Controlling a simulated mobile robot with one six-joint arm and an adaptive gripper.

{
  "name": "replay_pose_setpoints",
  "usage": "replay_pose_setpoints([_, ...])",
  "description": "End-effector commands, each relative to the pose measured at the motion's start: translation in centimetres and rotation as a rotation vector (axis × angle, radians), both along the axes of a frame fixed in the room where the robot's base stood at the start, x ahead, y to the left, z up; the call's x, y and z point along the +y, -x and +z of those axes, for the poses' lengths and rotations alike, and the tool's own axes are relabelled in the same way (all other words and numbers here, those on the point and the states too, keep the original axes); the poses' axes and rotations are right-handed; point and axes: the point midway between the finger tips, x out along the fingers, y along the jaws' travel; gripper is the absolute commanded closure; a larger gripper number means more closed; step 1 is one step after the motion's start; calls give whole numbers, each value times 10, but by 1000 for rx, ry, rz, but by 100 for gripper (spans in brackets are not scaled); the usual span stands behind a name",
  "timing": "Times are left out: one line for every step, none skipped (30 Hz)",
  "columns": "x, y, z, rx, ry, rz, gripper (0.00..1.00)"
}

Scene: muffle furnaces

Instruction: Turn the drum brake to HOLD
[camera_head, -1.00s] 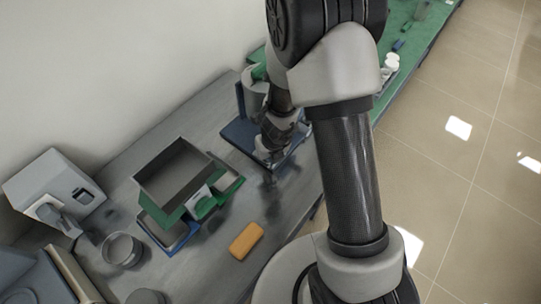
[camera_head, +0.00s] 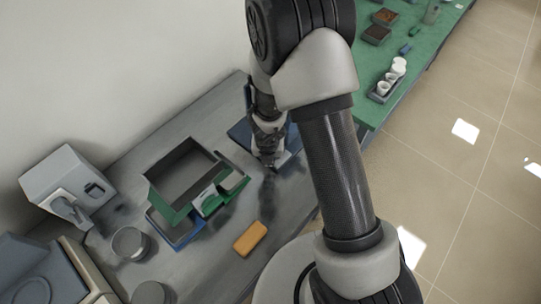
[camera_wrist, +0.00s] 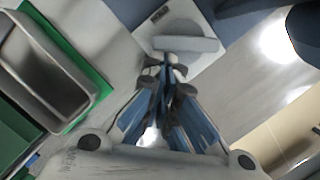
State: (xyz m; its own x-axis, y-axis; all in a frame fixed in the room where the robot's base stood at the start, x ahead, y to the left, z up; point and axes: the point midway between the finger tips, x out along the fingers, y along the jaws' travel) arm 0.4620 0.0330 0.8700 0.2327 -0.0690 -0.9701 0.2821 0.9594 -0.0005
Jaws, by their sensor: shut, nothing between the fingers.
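In the wrist view a pale grey bar-shaped handle (camera_wrist: 185,44) sits on a white plate (camera_wrist: 206,13) with a small dark mark too small to read. It looks like the brake handle, but no HOLD mark can be made out. My gripper (camera_wrist: 172,64) is shut and empty, its fingertips at the near edge of the bar; contact cannot be told. In the head view my gripper (camera_head: 268,163) points down over the blue base (camera_head: 241,132) of a device on the grey bench. My arm and gripper hide most of that device.
A green-sided open tray (camera_head: 168,210) stands left of my gripper, and an orange block (camera_head: 250,239) lies in front. A grey box with a lever (camera_head: 68,188) and a round dish (camera_head: 131,243) are at the left. A green bench (camera_head: 400,100) with small items lies beyond.

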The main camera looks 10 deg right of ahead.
Motion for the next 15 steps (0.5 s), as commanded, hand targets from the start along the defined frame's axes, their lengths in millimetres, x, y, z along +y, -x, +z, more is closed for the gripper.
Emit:
replay_pose_setpoints([1, -1, 2, 0, 0, -20, 100])
replay_pose_setpoints([2, -1, 2, 0, 0, -33, 100])
replay_pose_setpoints([3, -2, 2, 0, 0, -51, 100])
replay_pose_setpoints([3, -2, 2, 0, -1, -65, 100])
replay_pose_setpoints([3, -3, 2, 0, 0, -79, 100])
replay_pose_setpoints([4, -3, 2, 0, 0, -96, 100])
replay_pose_setpoints([4, -4, 2, 0, 0, -110, 100])
replay_pose_setpoints([5, -4, 2, 0, 0, -124, 100])
replay_pose_setpoints([5, -5, 2, 0, 1, -141, 100])
replay_pose_setpoints([6, -5, 2, 0, 0, -156, 100])
replay_pose_setpoints([6, -6, 2, 0, 0, -169, 100])
replay_pose_setpoints([7, -6, 2, 0, 0, -187, 100])
replay_pose_setpoints([7, -7, 2, 0, 0, -200, 100])
replay_pose_setpoints([7, -7, 2, 0, 0, -212, 100])
replay_pose_setpoints([8, -8, 2, 0, 0, -231, 100])
